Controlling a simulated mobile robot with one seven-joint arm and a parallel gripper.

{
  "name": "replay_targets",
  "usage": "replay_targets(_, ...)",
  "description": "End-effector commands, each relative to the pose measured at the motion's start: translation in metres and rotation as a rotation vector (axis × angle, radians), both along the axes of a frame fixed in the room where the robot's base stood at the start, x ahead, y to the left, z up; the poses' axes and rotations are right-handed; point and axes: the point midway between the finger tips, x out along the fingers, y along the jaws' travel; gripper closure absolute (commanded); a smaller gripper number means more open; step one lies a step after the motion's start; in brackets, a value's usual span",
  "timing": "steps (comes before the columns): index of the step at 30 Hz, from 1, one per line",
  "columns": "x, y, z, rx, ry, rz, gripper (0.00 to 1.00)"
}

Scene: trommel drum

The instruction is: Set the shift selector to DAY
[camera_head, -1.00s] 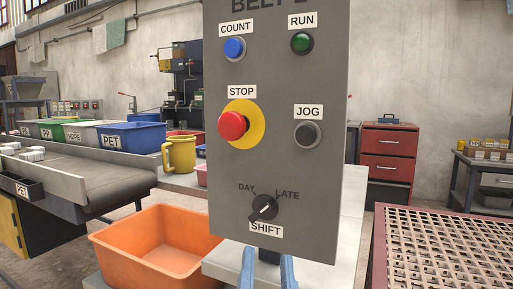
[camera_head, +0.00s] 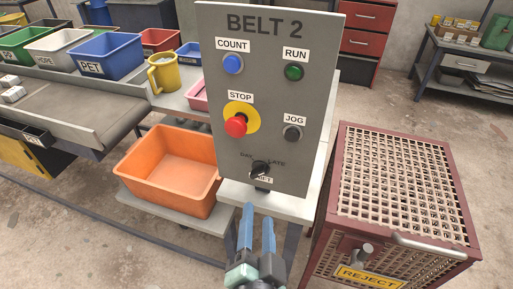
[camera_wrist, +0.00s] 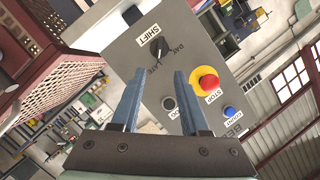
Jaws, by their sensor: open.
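The shift selector (camera_head: 260,169) is a black rotary knob low on the grey BELT 2 panel (camera_head: 215,130), above a SHIFT label. DAY is printed at its upper left and LATE at its upper right. In the wrist view the knob (camera_wrist: 158,48) shows whole, and its white mark seems to lie toward LATE, though it is small. My gripper (camera_head: 257,213) is open and empty, its blue fingers below and in front of the knob in the head view. In the wrist view the fingers (camera_wrist: 157,75) are apart, with the knob beyond their tips and not touched.
Above the knob are the red STOP button (camera_head: 236,126), JOG button (camera_head: 293,133), COUNT button (camera_head: 232,64) and RUN button (camera_head: 294,72). An orange bin (camera_head: 130,163) stands left of the panel. A red mesh REJECT cage (camera_head: 458,215) stands at right.

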Motion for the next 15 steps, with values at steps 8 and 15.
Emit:
replay_targets(8, -0.009, 0.003, 0.008, 0.05, 0.051, -0.011, 0.55)
replay_targets(15, 0.016, 0.002, 0.001, 0.05, 0.049, -0.011, 0.55)
